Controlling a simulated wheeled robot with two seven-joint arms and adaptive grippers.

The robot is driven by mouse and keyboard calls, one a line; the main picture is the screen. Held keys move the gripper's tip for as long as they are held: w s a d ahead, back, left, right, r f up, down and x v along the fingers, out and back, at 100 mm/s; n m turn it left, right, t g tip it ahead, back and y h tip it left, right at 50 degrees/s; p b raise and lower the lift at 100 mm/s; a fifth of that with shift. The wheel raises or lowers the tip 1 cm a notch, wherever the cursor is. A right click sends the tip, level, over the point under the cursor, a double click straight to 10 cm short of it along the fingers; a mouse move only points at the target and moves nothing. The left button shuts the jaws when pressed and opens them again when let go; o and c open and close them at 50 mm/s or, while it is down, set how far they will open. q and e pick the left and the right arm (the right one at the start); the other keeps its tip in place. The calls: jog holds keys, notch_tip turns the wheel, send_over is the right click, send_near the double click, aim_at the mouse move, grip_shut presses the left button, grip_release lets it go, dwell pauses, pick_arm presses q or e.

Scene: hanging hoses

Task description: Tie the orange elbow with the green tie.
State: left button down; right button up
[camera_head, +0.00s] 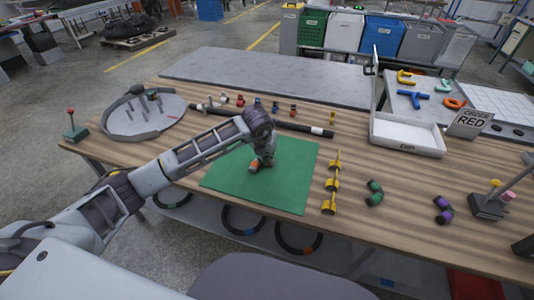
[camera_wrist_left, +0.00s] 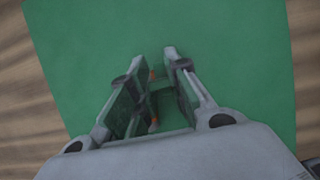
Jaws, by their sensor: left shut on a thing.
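My left gripper (camera_head: 262,160) points down at the green mat (camera_head: 290,180) and is shut on the orange elbow (camera_head: 254,166), whose orange end shows beside the fingers. In the left wrist view the two fingers (camera_wrist_left: 160,72) stand over the mat with small orange parts (camera_wrist_left: 153,122) between them; most of the elbow is hidden. The elbow is at or just above the mat; I cannot tell which. I cannot pick out a green tie for certain. My right gripper is not in view.
A yellow rack (camera_head: 331,184), a green-ended elbow (camera_head: 374,193) and a purple-ended elbow (camera_head: 442,210) lie right of the mat. A white tray (camera_head: 406,140) and the RED sign (camera_head: 470,123) stand behind. A dark bar (camera_head: 290,125) lies behind the mat. Hoses (camera_head: 243,220) hang below the front edge.

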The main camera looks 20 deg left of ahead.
pick_arm(q)
jog(key=shift+s+f, duration=0.35)
jog(key=shift+f, duration=0.45)
jog(key=shift+s+a+f+b, duration=0.1)
jog(key=shift+f+b, duration=0.2)
jog(key=shift+b, duration=0.2)
dwell(0.6)
jog(key=c, duration=1.3)
grip_release()
jog(key=shift+c, duration=0.2)
jog(key=shift+o, duration=0.2)
jog(key=shift+w+f, duration=0.2)
jog(key=shift+w, duration=0.1)
jog(key=shift+r, duration=0.25)
jog(key=shift+s+r, duration=0.2)
jog(key=shift+r, duration=0.45)
jog(key=v, duration=0.7)
jog(key=shift+w, duration=0.1)
